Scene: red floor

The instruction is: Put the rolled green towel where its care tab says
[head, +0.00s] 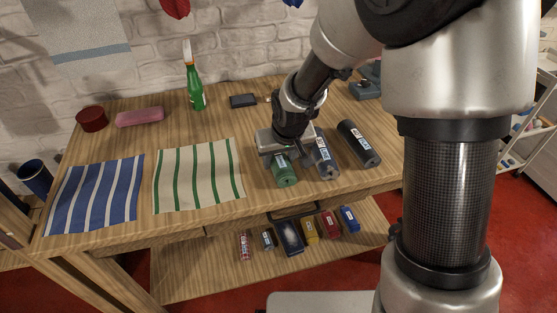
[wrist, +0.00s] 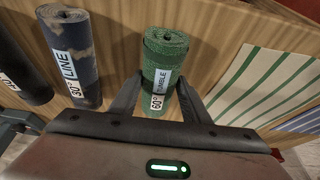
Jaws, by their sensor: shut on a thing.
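The rolled green towel (head: 285,176) lies on the wooden table near its front edge. In the wrist view the towel (wrist: 166,47) carries a white care tab (wrist: 160,89) reading "60°" and a word ending in "MBLE", its start partly hidden. My gripper (head: 279,154) is over the towel, with one finger on each side of the roll, shut on it. In the wrist view the fingers (wrist: 158,98) flank the tab. A green-and-white striped mat (head: 198,176) lies flat to the left, and a blue-and-white striped mat (head: 96,195) lies farther left.
A blue-grey roll (head: 326,160) tabbed "30° LINE" lies close to the right of the towel, with a dark roll (head: 358,144) beyond it. A green bottle (head: 196,92), pink block (head: 139,117) and red tin (head: 92,119) stand at the back. Several small packages lie on the lower shelf (head: 200,275).

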